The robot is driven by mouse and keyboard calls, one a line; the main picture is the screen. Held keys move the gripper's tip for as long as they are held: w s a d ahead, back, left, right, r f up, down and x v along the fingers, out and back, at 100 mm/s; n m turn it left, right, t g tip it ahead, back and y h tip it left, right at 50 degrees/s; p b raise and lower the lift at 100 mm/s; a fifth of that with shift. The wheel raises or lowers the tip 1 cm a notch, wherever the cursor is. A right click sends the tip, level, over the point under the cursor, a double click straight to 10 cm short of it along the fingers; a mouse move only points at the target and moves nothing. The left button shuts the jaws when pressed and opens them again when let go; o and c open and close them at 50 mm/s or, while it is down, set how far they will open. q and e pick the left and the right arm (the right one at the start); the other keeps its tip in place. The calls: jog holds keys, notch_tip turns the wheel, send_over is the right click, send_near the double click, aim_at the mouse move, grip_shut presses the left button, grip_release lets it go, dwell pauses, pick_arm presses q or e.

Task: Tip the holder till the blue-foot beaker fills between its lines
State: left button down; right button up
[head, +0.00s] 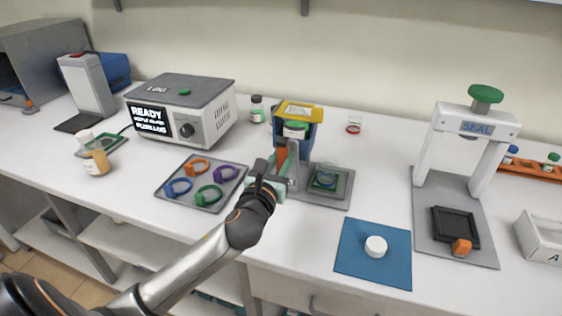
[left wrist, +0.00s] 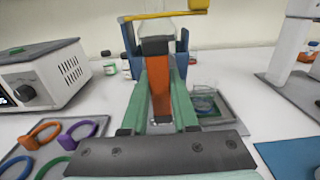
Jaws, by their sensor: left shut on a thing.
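The holder (head: 308,138) is a blue frame with a yellow bar (head: 299,110) across its top and a bottle with a green band inside. It looks about upright and also stands at the centre of the left wrist view (left wrist: 183,52). My left gripper (head: 282,165) is shut on its orange handle (left wrist: 160,95), with green fingers on both sides. The beaker (head: 325,178) is a small clear glass with a bluish base on a grey tray, right of the holder. In the left wrist view the beaker (left wrist: 204,100) is partly see-through; its lines and fill level cannot be read. My right gripper is out of view.
Left of my gripper is a tray (head: 180,202) with coloured rings, and behind it a grey device (head: 180,110) reading READY. To the right are a blue mat (head: 350,265) with a white cap (head: 376,246) and a SEAL press (head: 475,124). The front-centre counter is mostly clear.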

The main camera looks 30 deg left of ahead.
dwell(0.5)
pick_arm(q)
jog(key=m+p, duration=0.6)
jog(key=p, duration=0.1)
jog(key=shift+r+m, duration=0.3)
jog(key=shift+m, duration=0.1)
jog(key=shift+f+m+b, duration=0.3)
jog(key=shift+m+b, duration=0.15)
jog(key=shift+m, duration=0.75)
jog(key=m, duration=0.3)
jog(key=shift+r, duration=0.1)
jog(key=m, duration=0.3)
dwell(0.8)
